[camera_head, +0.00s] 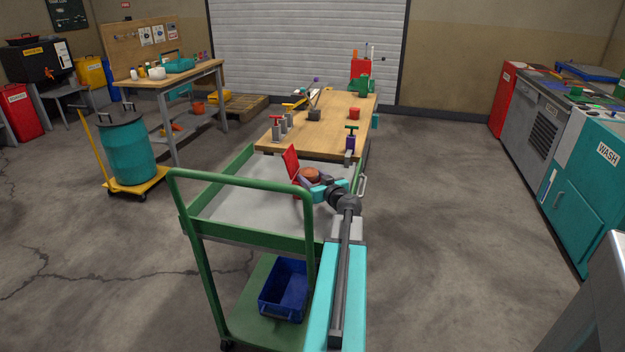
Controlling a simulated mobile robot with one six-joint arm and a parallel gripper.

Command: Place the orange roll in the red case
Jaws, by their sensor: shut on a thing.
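The orange roll (310,174) is a small, round, brownish-orange thing between the jaws of my gripper (311,181). My gripper is shut on it, over the far right part of the green cart's tray. The red case (291,163) is just left of the roll, with a red panel standing up like an open lid. The lower part of the case is mostly hidden behind my gripper and the roll. I cannot tell whether the roll is above the case or inside it.
A teal drum (126,152) stands on a yellow trolley at left. Floor is clear at right.

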